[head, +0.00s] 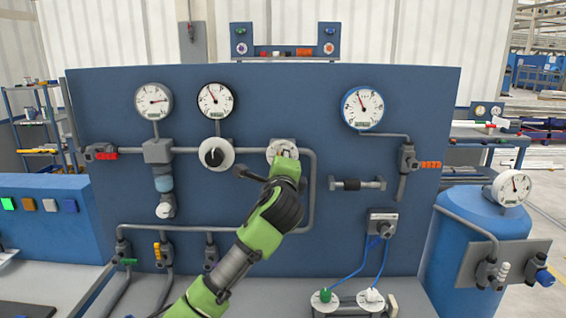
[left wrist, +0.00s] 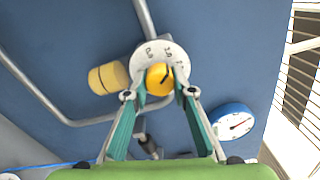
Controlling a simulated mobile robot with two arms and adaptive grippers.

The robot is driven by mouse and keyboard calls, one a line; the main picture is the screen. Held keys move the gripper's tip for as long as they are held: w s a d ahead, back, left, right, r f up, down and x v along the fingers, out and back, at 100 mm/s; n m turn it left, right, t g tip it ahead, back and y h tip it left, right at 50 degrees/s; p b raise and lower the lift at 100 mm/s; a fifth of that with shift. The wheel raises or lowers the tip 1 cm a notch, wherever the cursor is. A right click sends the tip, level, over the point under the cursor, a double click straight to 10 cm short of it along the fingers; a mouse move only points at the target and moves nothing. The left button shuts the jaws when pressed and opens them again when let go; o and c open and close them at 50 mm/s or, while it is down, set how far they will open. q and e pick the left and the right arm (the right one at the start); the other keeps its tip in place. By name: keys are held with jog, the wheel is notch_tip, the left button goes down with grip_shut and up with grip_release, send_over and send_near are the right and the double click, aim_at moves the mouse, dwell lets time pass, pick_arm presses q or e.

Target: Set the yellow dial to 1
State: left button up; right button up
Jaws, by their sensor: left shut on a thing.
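The yellow dial (left wrist: 158,79) sits on a round white scale plate (left wrist: 151,52) in the left wrist view. A short dark mark on the dial slants toward the upper right. The scale figures are too small to read with certainty. My left gripper (left wrist: 163,80) has its two fingers on either side of the dial and is shut on it. In the head view, my left gripper (head: 284,165) is at the panel and hides the dial; the top of the scale plate (head: 283,144) shows above it. My right gripper is in neither view.
The blue panel (head: 290,95) carries grey pipes, several gauges and a black-knobbed dial (head: 213,153) left of my gripper. A blue tank (head: 475,215) stands at the far right.

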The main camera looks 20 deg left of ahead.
pick_arm(q)
jog(key=shift+n, duration=0.7)
jog(key=o, duration=1.1)
jog(key=v, duration=1.2)
